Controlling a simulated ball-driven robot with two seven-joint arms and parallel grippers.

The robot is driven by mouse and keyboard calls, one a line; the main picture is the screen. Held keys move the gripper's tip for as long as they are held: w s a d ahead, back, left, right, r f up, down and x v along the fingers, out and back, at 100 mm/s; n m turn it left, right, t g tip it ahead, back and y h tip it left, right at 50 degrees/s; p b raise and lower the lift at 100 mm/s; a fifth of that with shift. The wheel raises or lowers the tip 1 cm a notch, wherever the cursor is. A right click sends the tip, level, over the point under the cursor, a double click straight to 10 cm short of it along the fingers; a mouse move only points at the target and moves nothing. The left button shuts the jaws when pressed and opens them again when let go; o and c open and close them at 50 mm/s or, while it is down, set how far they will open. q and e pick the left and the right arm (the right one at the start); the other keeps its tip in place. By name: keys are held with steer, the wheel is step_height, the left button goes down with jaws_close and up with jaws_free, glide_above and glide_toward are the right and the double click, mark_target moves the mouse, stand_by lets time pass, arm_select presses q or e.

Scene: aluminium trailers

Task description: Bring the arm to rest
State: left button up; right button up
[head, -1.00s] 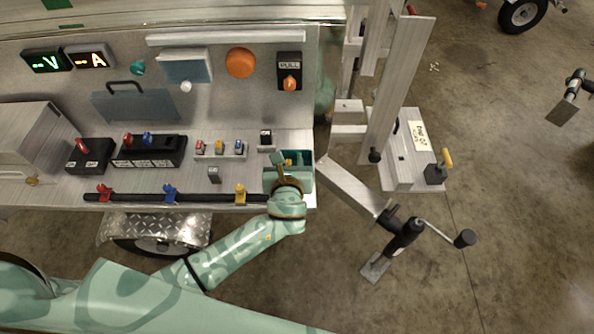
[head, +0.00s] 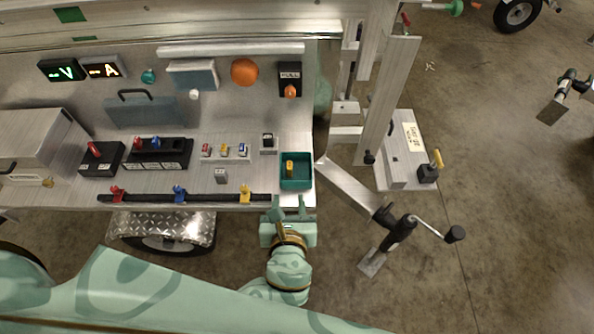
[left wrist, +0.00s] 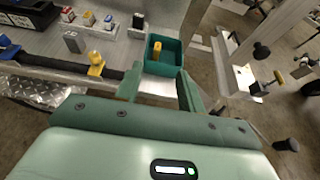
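My left gripper (head: 288,212) is at the front edge of the trailer bench, just in front of the green tray (head: 296,184). Its two fingers are apart with nothing between them, and the left wrist view also shows the gripper (left wrist: 160,88) open and empty. A small yellow-orange block (head: 290,168) sits inside the green tray; it also shows in the left wrist view (left wrist: 157,50). My right gripper does not show in either view.
A black rail with red (head: 117,194), blue (head: 179,193) and yellow (head: 245,192) clips runs along the bench's front edge. Switch boxes (head: 160,152) stand behind it. A jack with a crank (head: 400,232) stands at the right. Concrete floor (head: 500,220) is open beyond.

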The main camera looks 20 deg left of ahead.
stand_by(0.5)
arm_select(q)
steer(key=s+a+f+n+g+h, duration=0.1)
steer(key=s+f+n+g+h, duration=0.1)
steer(key=s+f+n, duration=0.45)
steer(key=s+f+n+g+h, duration=0.1)
steer(key=f+n+g, duration=0.25)
steer(key=f, duration=0.55)
steer(key=s+a+f+n+g+h, duration=0.1)
steer(key=s+f+n+g+h, duration=0.1)
steer(key=s+f+n, duration=0.45)
steer(key=s+a+f+n+g, duration=0.1)
steer(key=s+a+f+n, duration=0.3)
steer(key=s, duration=0.3)
steer(key=s+a+f+n+g, duration=0.2)
steer(key=s+a+f+n, duration=0.2)
steer(key=s, duration=0.4)
steer(key=s+a+f+n+g+y, duration=0.1)
steer(key=s+a+f+n+g, duration=0.1)
steer(key=s+a+f+n, duration=0.2)
steer(key=s+f, duration=0.1)
steer(key=s, duration=0.2)
steer(key=shift+s+a+n, duration=0.3)
steer(key=shift+a+n, duration=0.05)
